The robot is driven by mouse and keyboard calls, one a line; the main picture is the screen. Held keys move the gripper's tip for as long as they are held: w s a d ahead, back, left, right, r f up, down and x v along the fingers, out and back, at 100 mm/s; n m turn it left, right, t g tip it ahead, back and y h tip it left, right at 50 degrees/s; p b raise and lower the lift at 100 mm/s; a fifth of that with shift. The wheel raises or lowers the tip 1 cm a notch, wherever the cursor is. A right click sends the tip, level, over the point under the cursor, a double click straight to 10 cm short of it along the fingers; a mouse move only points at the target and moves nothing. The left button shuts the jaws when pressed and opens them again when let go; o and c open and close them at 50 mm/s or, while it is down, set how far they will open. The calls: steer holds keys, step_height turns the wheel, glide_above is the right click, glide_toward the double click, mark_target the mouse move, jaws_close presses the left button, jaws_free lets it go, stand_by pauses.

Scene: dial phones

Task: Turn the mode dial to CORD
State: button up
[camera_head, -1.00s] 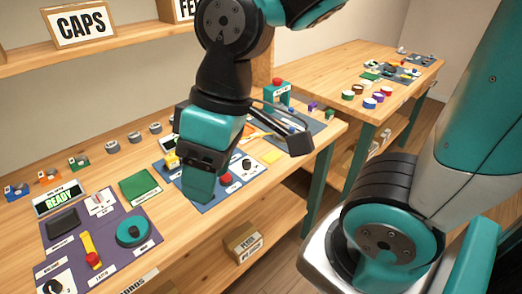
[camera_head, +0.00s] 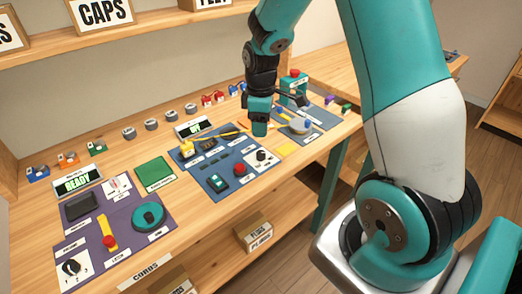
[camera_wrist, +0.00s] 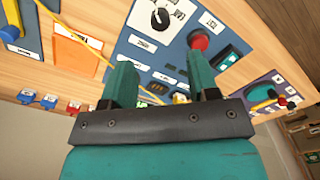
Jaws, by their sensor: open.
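A dial with a black knob on a white face (camera_head: 262,157) sits at the right of the middle blue panel (camera_head: 217,186); its lettering is too small to read. In the wrist view a white-faced dial (camera_wrist: 162,17) shows at the top edge, partly cut off. My gripper (camera_wrist: 160,82) is open and empty, its two teal fingers apart, with the blue panel beyond them. In the head view my gripper (camera_head: 259,129) hangs behind that dial, apart from it as far as I can see.
A red button (camera_head: 239,170) and a green rocker (camera_head: 220,184) share the blue panel. The purple panel (camera_head: 97,229) has another dial (camera_head: 71,268), a yellow lever (camera_head: 106,232) and a teal knob (camera_head: 149,216). A green square (camera_head: 155,172) lies between the panels.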

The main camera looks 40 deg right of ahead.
mark_target(261, 152)
step_height(261, 152, down, 10)
stand_by(0.3)
steer(key=shift+c, duration=0.4)
steer(key=c, duration=0.8)
steer(key=shift+c, duration=0.2)
steer(key=shift+m, duration=0.3)
steer(key=m, duration=0.4)
steer(key=shift+m+p, duration=0.3)
steer(key=shift+p, duration=0.1)
steer(key=m, duration=0.5)
steer(key=shift+m, duration=0.4)
